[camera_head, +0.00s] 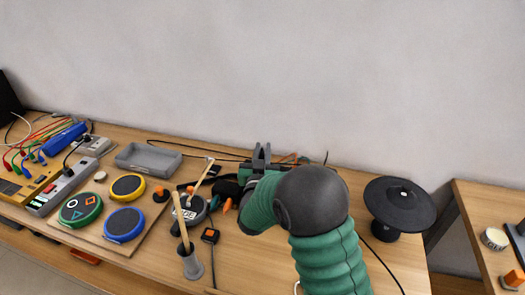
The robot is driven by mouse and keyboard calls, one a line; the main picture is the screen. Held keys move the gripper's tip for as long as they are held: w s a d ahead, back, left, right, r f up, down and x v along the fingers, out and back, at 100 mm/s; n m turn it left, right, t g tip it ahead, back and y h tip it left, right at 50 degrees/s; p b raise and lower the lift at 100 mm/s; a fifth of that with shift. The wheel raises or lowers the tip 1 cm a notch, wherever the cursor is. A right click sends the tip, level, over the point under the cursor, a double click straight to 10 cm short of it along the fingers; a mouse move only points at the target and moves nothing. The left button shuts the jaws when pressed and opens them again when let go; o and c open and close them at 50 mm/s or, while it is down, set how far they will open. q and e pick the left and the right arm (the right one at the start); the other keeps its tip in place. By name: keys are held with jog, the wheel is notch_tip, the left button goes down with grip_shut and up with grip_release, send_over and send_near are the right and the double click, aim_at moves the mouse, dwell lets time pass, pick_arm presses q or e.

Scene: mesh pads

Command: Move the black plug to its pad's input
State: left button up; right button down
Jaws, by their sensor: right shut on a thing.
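My right gripper (261,154) is past the middle of the desk, near the wall, its fingers pointing away from me. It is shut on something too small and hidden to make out. I cannot clearly pick out the black plug. Dark cables run along the back of the desk near the gripper. Mesh pads stand at the left: a yellow-rimmed pad (127,186), a blue-rimmed pad (124,223) and a green-rimmed pad (80,208) with coloured shapes. A large black pad (400,202) stands on a base at the right. My left gripper is not in view.
A grey tray (148,159) lies at the back left. Control boxes with coloured cables (40,150) fill the far left. A grey holder (191,264) with a stick stands at the front. My right arm hides the desk's middle right. A second table (490,225) is at the right.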

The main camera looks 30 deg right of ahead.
jog(key=shift+f+b, duration=0.45)
jog(key=shift+f, duration=0.25)
jog(key=c, duration=1.3)
grip_release()
jog(key=shift+o, duration=0.2)
jog(key=v, duration=1.6)
jog(key=shift+s+a+p, duration=0.25)
jog(key=shift+s+p, duration=0.1)
jog(key=shift+p, duration=0.05)
